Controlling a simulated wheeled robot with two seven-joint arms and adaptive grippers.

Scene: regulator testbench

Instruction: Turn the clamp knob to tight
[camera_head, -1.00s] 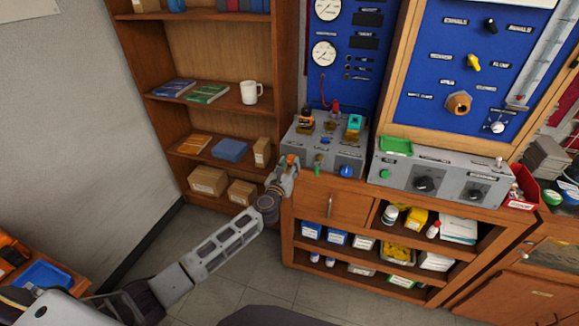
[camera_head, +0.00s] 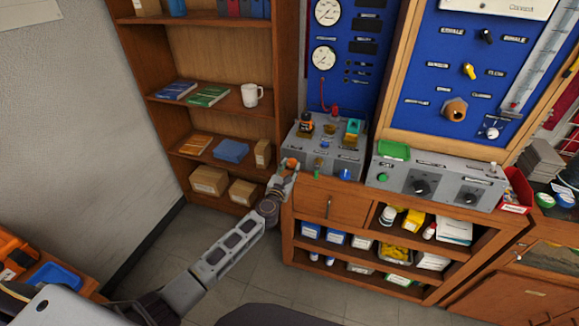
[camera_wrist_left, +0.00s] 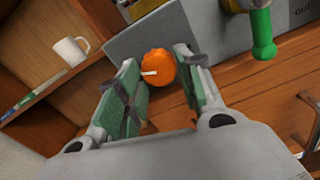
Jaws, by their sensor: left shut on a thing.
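The clamp knob appears to be the orange knob (camera_head: 291,162) at the left end of the grey regulator box (camera_head: 340,163) on the wooden bench. In the left wrist view the orange knob (camera_wrist_left: 159,68) has a short white mark pointing left. My left gripper (camera_head: 285,174) reaches it from the lower left. In the wrist view my left gripper (camera_wrist_left: 155,64) has its green-padded fingers on either side of the knob, shut on it. The finger contact is partly hidden in the head view. My right gripper is out of view.
A green-handled lever (camera_wrist_left: 262,35) stands to the right of the knob on the box. A blue knob (camera_head: 345,174) sits farther right. A shelf with a white mug (camera_head: 250,95) stands left. A second grey box (camera_head: 440,183) is on the right.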

